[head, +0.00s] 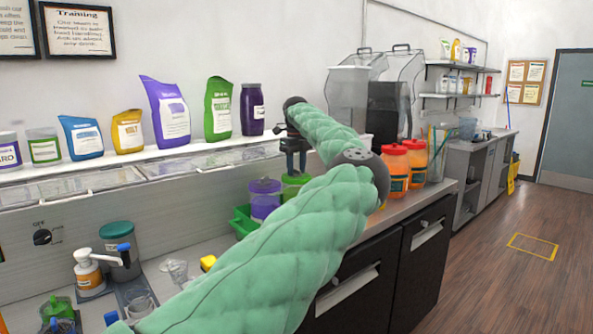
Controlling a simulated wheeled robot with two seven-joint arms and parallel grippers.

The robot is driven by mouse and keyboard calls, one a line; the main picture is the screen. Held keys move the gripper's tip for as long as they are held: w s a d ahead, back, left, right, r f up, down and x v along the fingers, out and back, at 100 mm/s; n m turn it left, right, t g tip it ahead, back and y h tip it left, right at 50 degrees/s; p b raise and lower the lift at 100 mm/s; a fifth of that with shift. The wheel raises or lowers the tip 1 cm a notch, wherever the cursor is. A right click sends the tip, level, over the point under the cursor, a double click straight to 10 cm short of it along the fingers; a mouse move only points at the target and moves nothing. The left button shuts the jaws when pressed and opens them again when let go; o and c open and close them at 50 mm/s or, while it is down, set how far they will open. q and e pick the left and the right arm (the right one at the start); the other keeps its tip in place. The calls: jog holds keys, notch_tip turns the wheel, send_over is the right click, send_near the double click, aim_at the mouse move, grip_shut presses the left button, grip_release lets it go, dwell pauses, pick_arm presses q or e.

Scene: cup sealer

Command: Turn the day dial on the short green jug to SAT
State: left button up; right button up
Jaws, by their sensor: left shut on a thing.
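The short green jug (296,180) stands on the counter below the shelf, right of a purple-lidded jug. The dial's lettering is too small and covered to read. My right gripper is not in view.
A shelf (150,158) with bags and tubs runs behind. A pump bottle (88,272) stands at front left.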

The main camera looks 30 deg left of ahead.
pick_arm(q)
jog(key=shift+m, duration=1)
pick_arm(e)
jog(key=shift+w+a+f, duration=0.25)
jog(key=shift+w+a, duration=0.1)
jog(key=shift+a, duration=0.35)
pick_arm(q)
jog(key=shift+b, duration=0.3)
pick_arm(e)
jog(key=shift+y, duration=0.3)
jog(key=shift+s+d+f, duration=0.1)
pick_arm(q)
jog(key=o, duration=1)
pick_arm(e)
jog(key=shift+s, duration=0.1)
pick_arm(q)
jog(key=shift+r, duration=0.1)
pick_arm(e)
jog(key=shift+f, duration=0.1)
